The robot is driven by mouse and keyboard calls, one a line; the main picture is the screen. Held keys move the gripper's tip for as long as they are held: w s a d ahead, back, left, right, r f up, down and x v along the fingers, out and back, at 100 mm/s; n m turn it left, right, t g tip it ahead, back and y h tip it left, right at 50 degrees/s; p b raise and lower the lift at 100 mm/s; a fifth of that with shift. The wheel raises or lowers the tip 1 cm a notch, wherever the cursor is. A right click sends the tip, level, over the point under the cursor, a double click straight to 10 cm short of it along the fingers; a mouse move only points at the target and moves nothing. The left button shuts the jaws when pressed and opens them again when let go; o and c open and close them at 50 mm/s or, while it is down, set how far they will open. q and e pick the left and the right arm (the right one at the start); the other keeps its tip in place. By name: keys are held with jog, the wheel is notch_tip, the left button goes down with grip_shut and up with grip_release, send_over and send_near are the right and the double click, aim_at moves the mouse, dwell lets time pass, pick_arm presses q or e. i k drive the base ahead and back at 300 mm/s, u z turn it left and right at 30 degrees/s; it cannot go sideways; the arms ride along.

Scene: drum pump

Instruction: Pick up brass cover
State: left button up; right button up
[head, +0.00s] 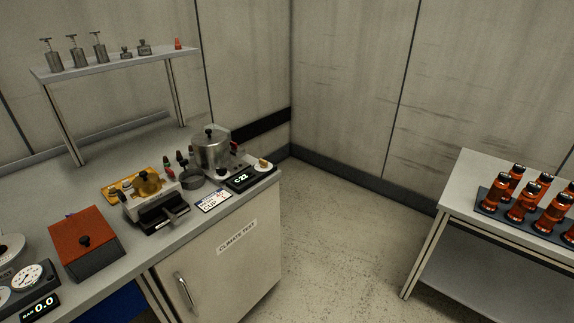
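A round brass-coloured piece with a knob on top (148,183) sits on the left bench; it looks like the brass cover. It is at the edge of a flat yellow tray (117,190), just behind a silver and black device (155,212). The device partly hides its lower side, so I cannot tell exactly what it rests on. A smaller brass-coloured bit (263,163) lies at the bench's right corner. Neither of my grippers shows in the head view.
A lidded metal pot (211,150), a red-topped box (86,242), gauges (27,277) and a white card (214,201) crowd the bench (205,231). A raised shelf (120,64) stands behind. Orange jars fill a rack (489,208) on the right table. Floor between is clear.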

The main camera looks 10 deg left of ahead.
aim_at(146, 184)
jog(key=z, duration=0.75)
jog(key=i, duration=1)
jog(key=u, duration=3.9)
